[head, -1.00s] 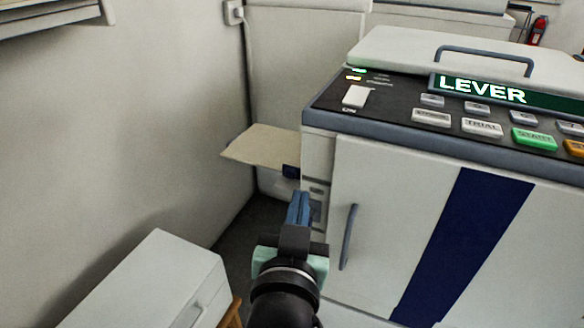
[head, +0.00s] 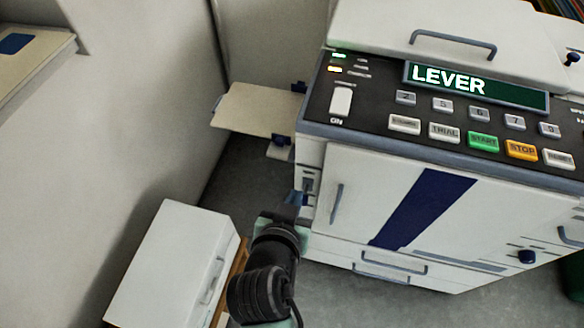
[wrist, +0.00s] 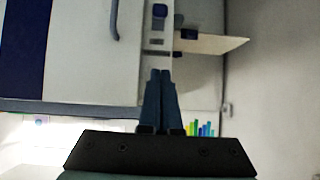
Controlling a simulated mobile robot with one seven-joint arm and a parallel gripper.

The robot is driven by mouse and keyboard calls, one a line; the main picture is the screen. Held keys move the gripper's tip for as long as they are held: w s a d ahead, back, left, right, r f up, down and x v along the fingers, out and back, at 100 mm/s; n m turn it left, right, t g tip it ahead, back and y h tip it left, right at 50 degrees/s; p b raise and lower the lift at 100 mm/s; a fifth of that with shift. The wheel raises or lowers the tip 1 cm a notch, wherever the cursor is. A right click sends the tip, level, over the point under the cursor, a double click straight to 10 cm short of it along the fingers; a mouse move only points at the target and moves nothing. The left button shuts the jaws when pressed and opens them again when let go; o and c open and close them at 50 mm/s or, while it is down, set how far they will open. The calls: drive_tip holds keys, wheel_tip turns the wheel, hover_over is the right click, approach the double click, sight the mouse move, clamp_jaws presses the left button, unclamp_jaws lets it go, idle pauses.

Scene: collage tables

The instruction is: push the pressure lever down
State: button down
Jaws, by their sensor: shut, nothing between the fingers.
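A large pale duplicator machine (head: 400,190) stands at the right, with a display (head: 475,87) reading "LEVER". On its left end is a narrow panel (head: 309,184) with a dark slot, partly behind my gripper. In the wrist view, this narrow strip (wrist: 157,48) lies beyond the fingertips and carries a small dark blue part (wrist: 159,11). I cannot tell for sure which part is the pressure lever. My gripper (head: 298,198) is shut and empty, in front of the panel's lower part; it also shows in the wrist view (wrist: 160,72). Contact with the panel cannot be told.
A flat beige tray (head: 252,108) sticks out from the machine's left end, above and beyond my gripper. A white box (head: 172,265) on a wooden stand is at the lower left. A door handle (head: 336,204) is close right of my gripper. Grey floor shows between.

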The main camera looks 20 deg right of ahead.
drive_tip(key=shift+s+a+r+g+p, duration=0.2)
drive_tip(key=shift+r+g+p, duration=0.15)
drive_tip(key=shift+p, duration=0.3)
drive_tip(key=shift+s+f, duration=0.1)
drive_tip(key=shift+f, duration=0.05)
drive_tip(key=shift+d, duration=0.1)
hover_over(305, 193)
drive_tip(key=s+a, duration=0.1)
drive_tip(key=s, duration=0.1)
drive_tip(key=f, duration=0.5)
drive_tip(key=shift+w+a+f+b, duration=0.15)
drive_tip(key=shift+w+f+b, duration=0.1)
drive_tip(key=shift+f+b, duration=0.05)
drive_tip(key=f, duration=0.3)
drive_tip(key=shift+s+a+f, duration=0.1)
drive_tip(key=shift+s+a, duration=0.05)
drive_tip(key=shift+s, duration=0.15)
drive_tip(key=shift+s+a+f, duration=0.15)
drive_tip(key=shift+f, duration=0.3)
drive_tip(key=shift+f+b, duration=0.1)
drive_tip(key=shift+b, duration=0.3)
